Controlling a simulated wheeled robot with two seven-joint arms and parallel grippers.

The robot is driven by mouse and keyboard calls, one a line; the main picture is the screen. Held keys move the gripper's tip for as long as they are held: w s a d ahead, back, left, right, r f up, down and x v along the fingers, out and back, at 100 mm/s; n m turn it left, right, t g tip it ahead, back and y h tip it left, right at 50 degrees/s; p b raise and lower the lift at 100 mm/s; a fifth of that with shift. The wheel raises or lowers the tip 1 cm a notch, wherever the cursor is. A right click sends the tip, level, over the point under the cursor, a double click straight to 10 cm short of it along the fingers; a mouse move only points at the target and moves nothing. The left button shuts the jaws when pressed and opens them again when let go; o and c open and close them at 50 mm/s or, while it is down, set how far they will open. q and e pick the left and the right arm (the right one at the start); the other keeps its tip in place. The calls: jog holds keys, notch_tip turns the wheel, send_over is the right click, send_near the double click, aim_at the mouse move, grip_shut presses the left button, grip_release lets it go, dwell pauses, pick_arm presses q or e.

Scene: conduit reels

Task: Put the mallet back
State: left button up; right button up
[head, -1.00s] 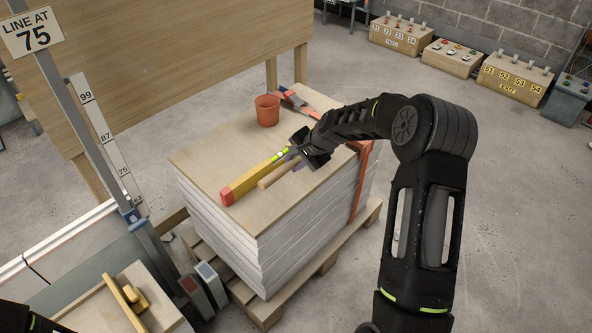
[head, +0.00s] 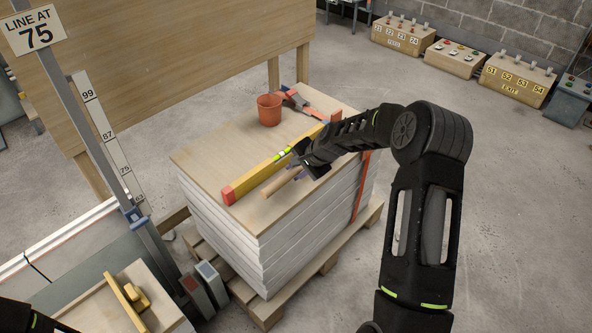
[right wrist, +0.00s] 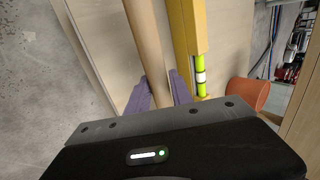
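The mallet shows as a pale round wooden handle (head: 283,182) over the top sheet of the stack (head: 215,155). It lies beside a yellow level with red ends (head: 250,180), with a narrow gap between them. My right gripper (head: 306,168) is at the handle's far part. In the right wrist view its purple fingers (right wrist: 162,90) stand on both sides of the handle (right wrist: 142,40), seemingly closed on it. The mallet's head is hidden. I cannot tell if the handle touches the sheet. My left gripper is out of view.
An orange bucket (head: 269,110) and a red-and-grey tool (head: 298,99) stand on the stack's far part. An orange strap (head: 362,185) runs down its right side. The stack rests on a wooden pallet (head: 268,311). A post with a scale stands at left.

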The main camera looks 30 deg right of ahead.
jog(key=o, duration=0.4)
jog(key=shift+r, duration=0.15)
jog(key=v, duration=1.2)
dwell(0.5)
